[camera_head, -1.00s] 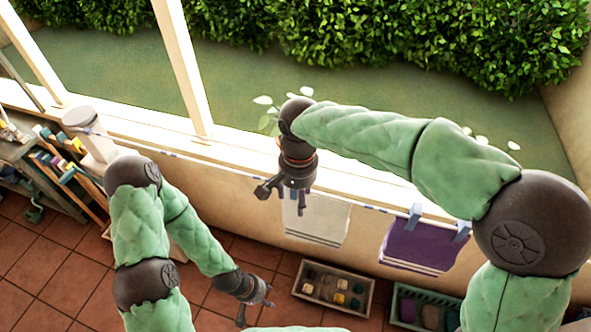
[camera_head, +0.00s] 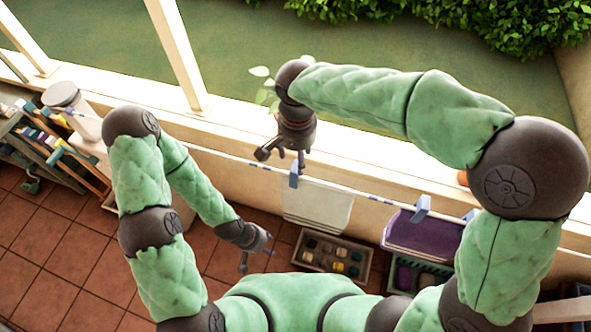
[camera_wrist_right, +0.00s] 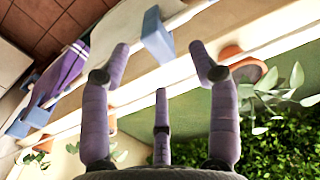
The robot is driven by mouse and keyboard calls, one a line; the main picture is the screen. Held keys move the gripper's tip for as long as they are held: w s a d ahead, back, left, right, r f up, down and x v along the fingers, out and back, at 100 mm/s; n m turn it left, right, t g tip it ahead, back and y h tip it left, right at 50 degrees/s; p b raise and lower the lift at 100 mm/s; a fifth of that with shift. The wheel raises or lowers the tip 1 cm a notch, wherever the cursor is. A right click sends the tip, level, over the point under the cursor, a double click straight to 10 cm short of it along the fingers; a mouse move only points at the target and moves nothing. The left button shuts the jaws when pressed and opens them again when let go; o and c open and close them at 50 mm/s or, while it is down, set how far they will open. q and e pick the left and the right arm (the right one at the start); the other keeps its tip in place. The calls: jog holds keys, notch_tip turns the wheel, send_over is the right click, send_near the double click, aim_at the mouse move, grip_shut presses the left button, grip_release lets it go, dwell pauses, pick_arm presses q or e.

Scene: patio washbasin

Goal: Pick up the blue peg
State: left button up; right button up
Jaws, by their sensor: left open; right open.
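A blue peg (camera_head: 293,176) sits on the clothesline at the upper left corner of a white towel (camera_head: 318,204). My right gripper (camera_head: 280,158) hangs just above and beside the peg, its fingers open and empty. In the right wrist view the blue peg (camera_wrist_right: 157,38) shows ahead, between the spread fingertips of my right gripper (camera_wrist_right: 160,60) and apart from them. My left gripper (camera_head: 260,248) is low over the tiles, open and empty.
The clothesline (camera_head: 372,198) runs in front of a pale ledge. Below are a tray (camera_head: 365,272) of small items and a green crate (camera_head: 440,268). Shelves (camera_head: 40,135) stand at the left. Potted plants (camera_wrist_right: 243,65) are near the right gripper. Floor tiles are clear at lower left.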

aim_at(295, 175)
jog(key=f, duration=0.4)
jog(key=shift+s+d+f+p, duration=0.15)
jog(key=shift+s+f+p, duration=0.2)
jog(key=shift+s, duration=0.05)
jog(key=shift+w+f, duration=0.15)
jog(key=shift+f, duration=0.2)
jog(key=c, duration=1)
